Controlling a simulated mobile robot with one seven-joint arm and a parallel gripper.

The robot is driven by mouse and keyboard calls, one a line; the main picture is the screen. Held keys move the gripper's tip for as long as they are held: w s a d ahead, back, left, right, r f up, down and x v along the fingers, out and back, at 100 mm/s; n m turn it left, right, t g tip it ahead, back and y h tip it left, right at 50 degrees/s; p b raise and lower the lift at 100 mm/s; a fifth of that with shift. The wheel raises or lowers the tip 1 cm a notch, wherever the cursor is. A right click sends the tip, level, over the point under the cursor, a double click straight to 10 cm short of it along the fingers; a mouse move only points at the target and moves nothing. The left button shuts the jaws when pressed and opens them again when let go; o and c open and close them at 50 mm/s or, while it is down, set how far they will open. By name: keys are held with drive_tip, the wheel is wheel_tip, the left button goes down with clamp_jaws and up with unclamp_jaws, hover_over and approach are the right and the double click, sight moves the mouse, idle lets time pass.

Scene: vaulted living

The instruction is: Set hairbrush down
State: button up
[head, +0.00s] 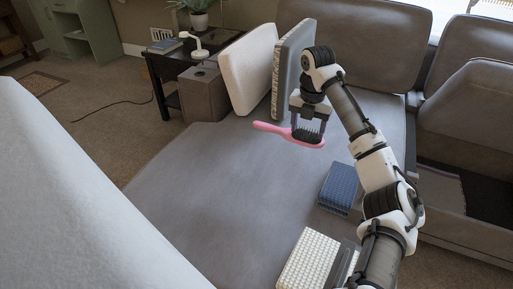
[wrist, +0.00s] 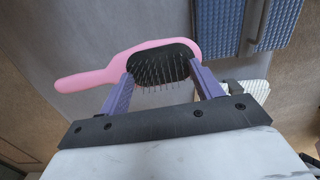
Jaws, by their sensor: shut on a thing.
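A pink hairbrush (head: 273,129) with a black bristle pad is held in my gripper (head: 308,128) over the grey sofa seat (head: 205,165). In the wrist view the hairbrush (wrist: 95,77) lies across the fingers, its handle pointing left and its bristles facing the camera. The purple fingers of my gripper (wrist: 157,86) are shut on its head, one on each side of the bristle pad. In the head view the brush looks roughly level; how high it is above the seat is hard to tell.
A blue textured box (head: 339,188) and a white textured box (head: 308,262) are on the seat. The blue box (wrist: 221,25) also shows at the wrist view's top right. White and grey cushions (head: 246,70) stand behind. The seat's left part is clear.

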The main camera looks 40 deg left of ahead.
wheel_tip(320, 180, down, 20)
drive_tip(key=b, duration=0.3)
drive_tip(key=shift+d+r, duration=0.1)
drive_tip(key=o, duration=1)
wheel_tip(320, 180, up, 12)
drive_tip(key=p, duration=0.2)
drive_tip(key=shift+s, duration=0.3)
